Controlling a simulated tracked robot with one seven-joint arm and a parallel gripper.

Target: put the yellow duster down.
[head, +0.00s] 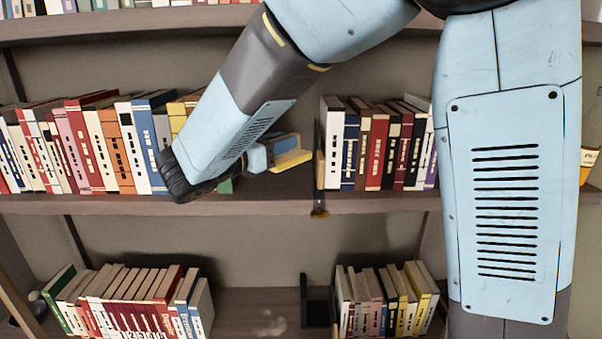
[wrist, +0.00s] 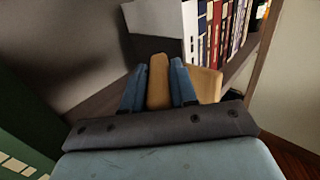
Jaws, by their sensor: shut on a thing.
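The yellow duster (head: 292,161) is at the end of my gripper (head: 275,150), in front of the gap between two rows of books on the middle shelf (head: 275,203). In the head view it appears a little above the shelf board, but I cannot tell its exact height or depth. In the wrist view my gripper (wrist: 158,88) has its two blue fingers shut on a tan-yellow part of the duster (wrist: 158,80). A wider tan piece (wrist: 208,84) shows behind the right finger and looks like part of the same duster. Its underside is hidden.
Books (head: 85,145) stand left of the gap, partly behind my arm. More books (head: 375,145) stand right of it, beside a thin dark upright (head: 318,155). Another shelf with books (head: 130,300) is below.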

